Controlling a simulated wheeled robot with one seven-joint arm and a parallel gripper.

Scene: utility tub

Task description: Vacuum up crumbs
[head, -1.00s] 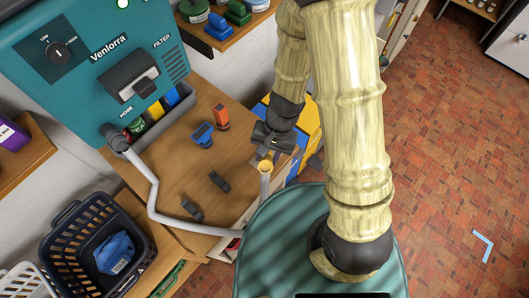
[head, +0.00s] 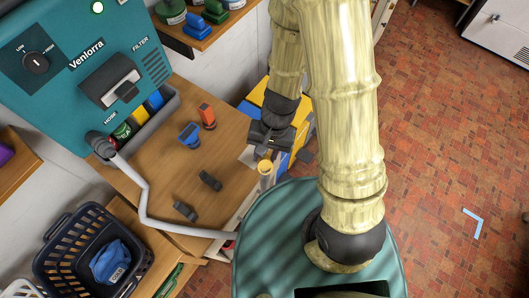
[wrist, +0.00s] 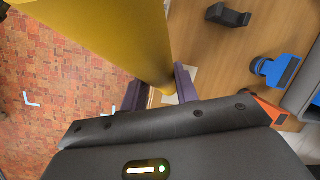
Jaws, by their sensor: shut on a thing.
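The teal vacuum unit (head: 85,75), marked Venlorra, stands at the upper left with a knob (head: 36,62) and a lit green lamp. Its grey hose (head: 145,205) runs from the hose port down and across the wooden table (head: 165,165). My gripper (head: 268,150) is shut on the yellow-rimmed hose end (head: 265,167) at the table's right edge. In the wrist view a large yellow cylinder (wrist: 110,40) passes between the dark fingers (wrist: 160,92). No crumbs can be made out.
Two dark attachments (head: 185,211) (head: 210,181), a blue one (head: 190,135) and an orange one (head: 207,116) lie on the table. A dark basket (head: 75,245) holds a blue cloth at lower left. Brick floor (head: 440,130) is open on the right.

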